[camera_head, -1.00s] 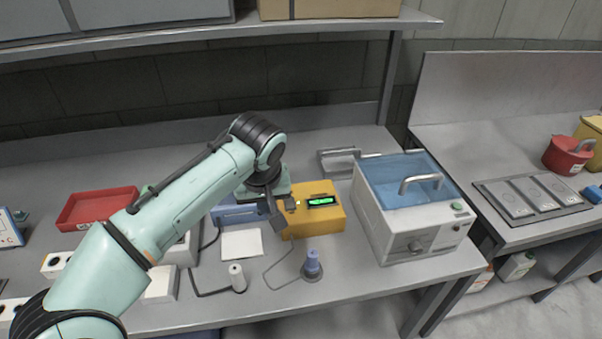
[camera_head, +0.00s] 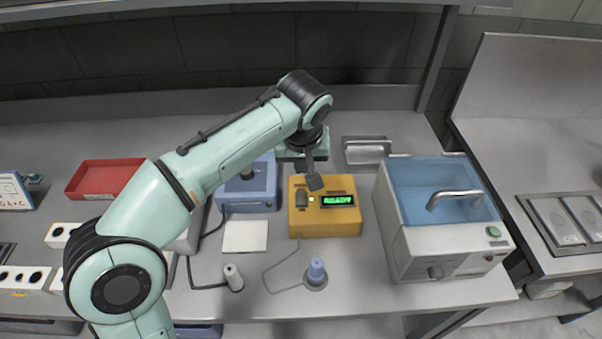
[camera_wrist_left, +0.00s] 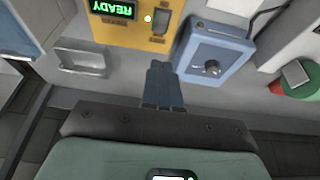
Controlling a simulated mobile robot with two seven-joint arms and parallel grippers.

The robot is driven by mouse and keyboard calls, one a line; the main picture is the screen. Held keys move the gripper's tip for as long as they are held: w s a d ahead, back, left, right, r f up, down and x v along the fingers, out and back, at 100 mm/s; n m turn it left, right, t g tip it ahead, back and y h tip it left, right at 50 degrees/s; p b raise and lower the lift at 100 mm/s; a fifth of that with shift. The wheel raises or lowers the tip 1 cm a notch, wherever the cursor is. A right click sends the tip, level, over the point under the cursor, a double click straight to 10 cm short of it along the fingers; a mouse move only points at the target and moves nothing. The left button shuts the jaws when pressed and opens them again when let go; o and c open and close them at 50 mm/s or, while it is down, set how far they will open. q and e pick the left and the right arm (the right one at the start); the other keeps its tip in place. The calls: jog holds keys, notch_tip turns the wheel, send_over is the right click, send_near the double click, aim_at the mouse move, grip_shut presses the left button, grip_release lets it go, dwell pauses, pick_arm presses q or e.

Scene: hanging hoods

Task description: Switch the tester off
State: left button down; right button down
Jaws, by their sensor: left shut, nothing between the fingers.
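The tester is a yellow-orange box (camera_head: 330,224) near the middle of the bench in the head view. Its green display (camera_head: 338,201) is lit and reads READY, and a small light glows beside it. A dark rocker switch (camera_head: 301,199) sits left of the display. In the left wrist view the tester (camera_wrist_left: 128,32) is at the top, with the switch (camera_wrist_left: 160,24) near its edge. My left gripper (camera_head: 315,183) is shut and empty, over the tester's back part, close to the switch. Its fingers (camera_wrist_left: 162,85) point toward the switch in the wrist view, apart from it.
A blue box with a knob (camera_head: 250,190) stands left of the tester. A white device with a blue lid (camera_head: 440,240) stands to the right. A probe in a holder (camera_head: 316,275) and a white card (camera_head: 245,237) lie in front. A red tray (camera_head: 103,180) is far left.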

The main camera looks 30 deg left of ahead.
pick_arm(q)
jog(key=b, duration=0.2)
send_near(300, 193)
jog(key=x, duration=0.5)
jog(key=shift+w+f, duration=0.1)
jog(key=shift+w, duration=0.05)
jog(key=shift+w+a+f, duration=0.1)
jog(key=shift+f, duration=0.55)
